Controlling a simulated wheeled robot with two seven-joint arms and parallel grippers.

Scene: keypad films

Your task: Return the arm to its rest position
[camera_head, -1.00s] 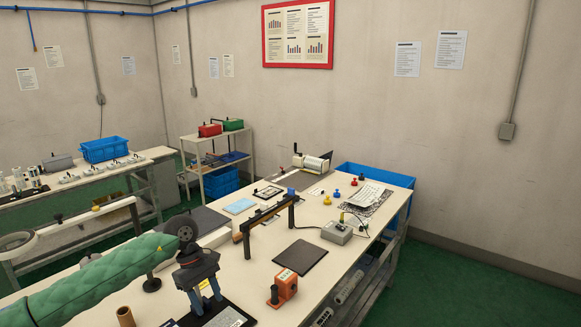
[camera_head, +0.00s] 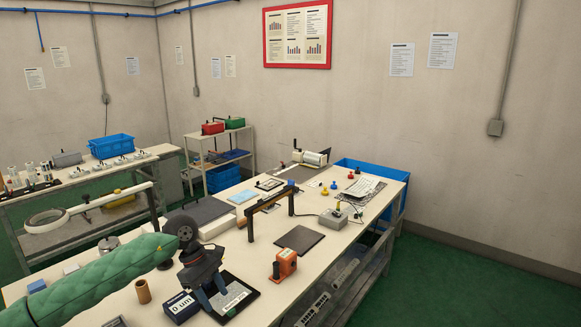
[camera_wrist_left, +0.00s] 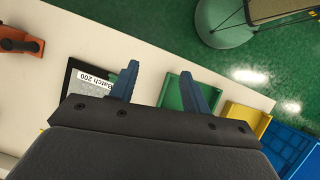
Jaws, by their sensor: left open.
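My left arm (camera_head: 95,280), in a green quilted sleeve, comes in from the lower left of the head view. My left gripper (camera_head: 214,300) points down over the near end of the workbench (camera_head: 345,226), beside a black plate with a white label. In the left wrist view the two blue fingers of the left gripper (camera_wrist_left: 160,88) are apart with nothing between them. The black plate (camera_wrist_left: 88,85), labelled "Batch 200", lies near the left finger, partly hidden by the gripper body. My right gripper does not show.
An orange device (camera_head: 285,265), a brown cylinder (camera_head: 143,291) and a small display box (camera_head: 181,307) stand near the gripper. A dark bridge-like frame (camera_head: 270,204) stands farther back.

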